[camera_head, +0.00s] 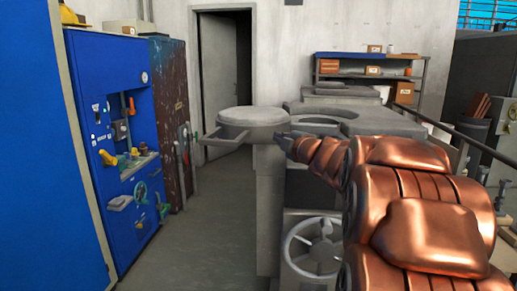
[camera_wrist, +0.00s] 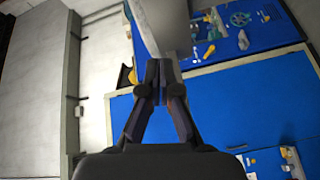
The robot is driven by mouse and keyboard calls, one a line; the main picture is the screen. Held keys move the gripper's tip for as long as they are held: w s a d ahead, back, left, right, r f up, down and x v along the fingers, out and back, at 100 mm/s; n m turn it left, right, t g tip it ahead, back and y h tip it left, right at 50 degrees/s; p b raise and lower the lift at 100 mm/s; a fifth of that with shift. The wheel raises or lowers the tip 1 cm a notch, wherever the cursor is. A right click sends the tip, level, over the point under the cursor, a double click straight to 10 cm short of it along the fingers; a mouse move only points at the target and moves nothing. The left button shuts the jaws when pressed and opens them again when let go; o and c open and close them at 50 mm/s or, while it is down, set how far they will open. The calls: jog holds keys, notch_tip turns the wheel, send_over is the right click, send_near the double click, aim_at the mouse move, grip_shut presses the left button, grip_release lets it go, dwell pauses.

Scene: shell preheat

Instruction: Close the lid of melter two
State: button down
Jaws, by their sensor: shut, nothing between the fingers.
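A round grey lid (camera_head: 253,115) lies flat, swung out to the left of the grey melter body (camera_head: 375,120), with a bar handle (camera_head: 213,136) on its left side. A round opening (camera_head: 316,121) shows uncovered in the melter top, just right of the lid. I cannot read which melter is number two. My gripper (camera_head: 284,141) is at the lid's right front edge; its tips are small here. In the wrist view my gripper (camera_wrist: 158,64) is shut and empty, and a pale grey curved piece (camera_wrist: 158,25), probably the lid, is just beyond the tips. Contact is unclear.
A blue cabinet (camera_head: 108,75) with tools and a rusty locker (camera_head: 173,110) stand left. A grey handwheel (camera_head: 314,246) is on the melter's front below the gripper. The floor (camera_head: 205,225) between is clear. A shelf with boxes (camera_head: 370,56) stands behind.

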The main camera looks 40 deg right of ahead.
jog(key=s+f+n+y+b, duration=0.1)
jog(key=n+y, duration=0.2)
jog(key=n, duration=0.1)
jog(key=n+y+p, duration=0.1)
jog(key=n+y, duration=0.2)
send_near(250, 137)
jog(key=w+a, duration=0.1)
jog(key=w, duration=0.1)
jog(key=w+a, duration=0.1)
jog(key=w, duration=0.1)
jog(key=shift+a+f, duration=0.15)
jog(key=shift+a, duration=0.15)
jog(key=shift+w+d+p, duration=0.35)
jog(key=shift+w+p, duration=0.05)
jog(key=shift+w, duration=0.2)
jog(key=shift+w+d, duration=0.4)
jog(key=shift+w, duration=0.05)
